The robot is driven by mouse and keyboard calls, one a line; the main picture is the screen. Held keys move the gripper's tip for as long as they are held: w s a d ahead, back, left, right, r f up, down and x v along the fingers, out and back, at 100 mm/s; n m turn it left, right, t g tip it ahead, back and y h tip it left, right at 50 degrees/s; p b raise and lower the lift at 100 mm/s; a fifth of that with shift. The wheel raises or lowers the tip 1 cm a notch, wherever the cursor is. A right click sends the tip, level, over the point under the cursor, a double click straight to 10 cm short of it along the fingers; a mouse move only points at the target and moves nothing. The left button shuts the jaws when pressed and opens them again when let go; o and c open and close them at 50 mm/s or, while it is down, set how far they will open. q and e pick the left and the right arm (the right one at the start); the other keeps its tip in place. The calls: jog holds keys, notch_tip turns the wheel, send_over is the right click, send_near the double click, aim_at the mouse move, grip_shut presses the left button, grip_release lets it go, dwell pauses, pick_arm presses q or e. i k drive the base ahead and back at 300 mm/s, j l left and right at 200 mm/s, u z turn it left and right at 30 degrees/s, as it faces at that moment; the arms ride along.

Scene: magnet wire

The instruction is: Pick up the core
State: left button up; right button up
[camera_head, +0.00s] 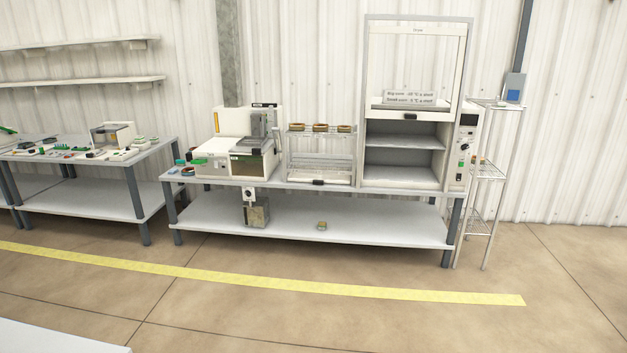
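No gripper of mine is in view. I cannot tell for sure which thing is the core. Three small brown-and-gold ring-like pieces (320,127) sit in a row on top of a clear-walled rack (320,158) on the middle workbench (275,184). All are far off and too small for detail.
A white machine (210,160) stands left of the rack. A tall open-fronted cabinet (404,171) stands right of it, beside a wire shelf stand (487,171). A parts-covered table (70,160) is at the left. The floor before the bench is clear, crossed by a yellow line (280,284).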

aim_at(317, 127)
jog(key=i+u, duration=0.2)
jog(key=i, duration=1.45)
